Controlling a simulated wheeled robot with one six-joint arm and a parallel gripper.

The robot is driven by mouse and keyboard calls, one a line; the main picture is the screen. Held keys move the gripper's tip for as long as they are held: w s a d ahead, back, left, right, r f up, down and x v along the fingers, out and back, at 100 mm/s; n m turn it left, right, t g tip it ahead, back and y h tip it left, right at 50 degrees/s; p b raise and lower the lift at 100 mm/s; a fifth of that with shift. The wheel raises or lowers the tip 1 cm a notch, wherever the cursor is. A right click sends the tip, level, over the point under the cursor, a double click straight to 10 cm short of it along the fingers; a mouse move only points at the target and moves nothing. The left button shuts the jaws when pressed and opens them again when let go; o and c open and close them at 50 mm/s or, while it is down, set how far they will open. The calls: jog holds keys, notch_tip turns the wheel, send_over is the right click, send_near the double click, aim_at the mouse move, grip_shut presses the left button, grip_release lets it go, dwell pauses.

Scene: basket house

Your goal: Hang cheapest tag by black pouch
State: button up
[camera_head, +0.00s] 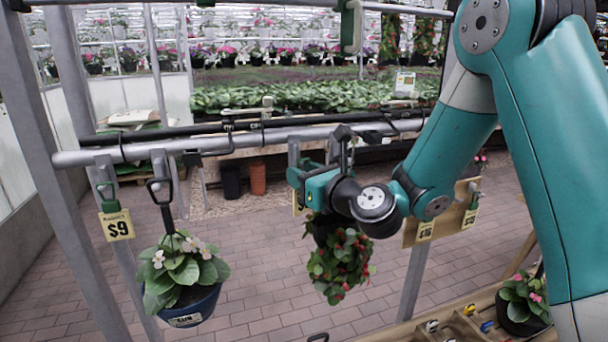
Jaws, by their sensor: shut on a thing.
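My gripper (299,180) is at the rail, shut on a yellow price tag (299,204). Only part of this tag shows and its number is hidden. A dark hanging pouch (322,230) with a red-flowered trailing plant (342,265) hangs just below and right of the gripper; my arm partly covers its top. Another yellow tag (117,225), reading $9, hangs from a green clip at the left, beside the blue pot. A tag that looks like $16 (425,231) and another tag (470,218), too small to read surely, are on a wooden board (445,220) at right.
A grey rail (230,143) with brackets crosses the view. A blue pot (192,308) with white flowers hangs at left. A dark pot (518,315) stands by a wooden tray (455,328) at lower right. Brick floor lies open below the rail.

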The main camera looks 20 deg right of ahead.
jog(key=shift+w+p, duration=0.95)
jog(key=shift+w, duration=0.3)
jog(key=shift+w, duration=0.1)
jog(key=shift+w+p, duration=0.3)
jog(key=shift+p, duration=0.2)
jog(key=shift+w+d+r, duration=0.1)
jog(key=shift+r, duration=0.05)
jog(key=shift+f, duration=0.25)
jog(key=shift+f, duration=0.3)
